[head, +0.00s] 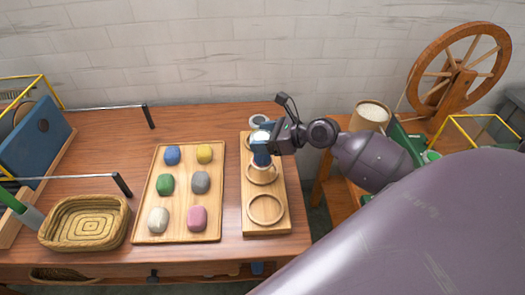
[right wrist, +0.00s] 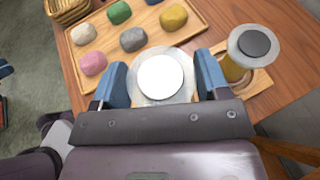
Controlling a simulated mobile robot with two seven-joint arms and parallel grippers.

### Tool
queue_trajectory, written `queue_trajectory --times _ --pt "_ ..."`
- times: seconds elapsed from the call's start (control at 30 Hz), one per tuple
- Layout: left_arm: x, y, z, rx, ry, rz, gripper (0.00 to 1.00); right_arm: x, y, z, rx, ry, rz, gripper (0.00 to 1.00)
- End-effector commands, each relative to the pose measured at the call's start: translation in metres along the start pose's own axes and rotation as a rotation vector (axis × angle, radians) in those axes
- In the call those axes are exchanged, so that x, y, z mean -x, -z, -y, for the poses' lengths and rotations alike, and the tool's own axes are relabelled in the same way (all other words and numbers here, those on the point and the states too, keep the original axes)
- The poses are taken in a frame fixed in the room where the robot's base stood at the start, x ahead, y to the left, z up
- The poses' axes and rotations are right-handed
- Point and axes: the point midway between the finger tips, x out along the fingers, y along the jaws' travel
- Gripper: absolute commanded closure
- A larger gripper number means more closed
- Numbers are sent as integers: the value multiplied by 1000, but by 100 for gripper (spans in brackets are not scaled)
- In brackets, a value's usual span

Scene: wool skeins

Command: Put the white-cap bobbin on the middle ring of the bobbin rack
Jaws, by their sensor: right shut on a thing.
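The bobbin rack (head: 284,215) is a light wooden board with a row of rings. Its front ring (head: 265,210) is empty. The middle ring (head: 262,178) is partly hidden by my gripper and the bobbin. My right gripper (head: 262,150) is shut on the white-cap bobbin, whose round white cap (right wrist: 160,78) shows between the blue fingers in the right wrist view. The bobbin appears upright, over or at the middle ring; I cannot tell whether it touches the rack. A dark-cap bobbin (right wrist: 253,46) stands at the rack's far end. My left gripper is not in view.
A wooden tray (head: 182,233) with several coloured wool skeins lies left of the rack. A woven basket (head: 85,222) is further left. Thin bars with black ends (head: 122,185) stick in from the left. A spinning wheel (head: 452,75) stands behind right.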

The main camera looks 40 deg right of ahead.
Motion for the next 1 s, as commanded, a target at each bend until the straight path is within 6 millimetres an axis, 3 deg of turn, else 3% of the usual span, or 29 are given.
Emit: queue_trajectory --times 0.1,0.27,0.77,0.8,0.93,1.0 --pt "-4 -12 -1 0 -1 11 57 -9 24 -1 -6 -1 -5 56" --pt "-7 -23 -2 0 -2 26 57 -17 42 -1 -5 -2 -4 56" --pt "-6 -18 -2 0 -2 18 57 -20 48 0 -2 0 -1 56" --pt "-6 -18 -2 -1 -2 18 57 -19 47 0 -1 0 -1 26" --pt "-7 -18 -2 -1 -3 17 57 -19 47 0 -1 0 -2 6" --pt "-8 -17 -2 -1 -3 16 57 -19 47 0 -1 0 -2 6"
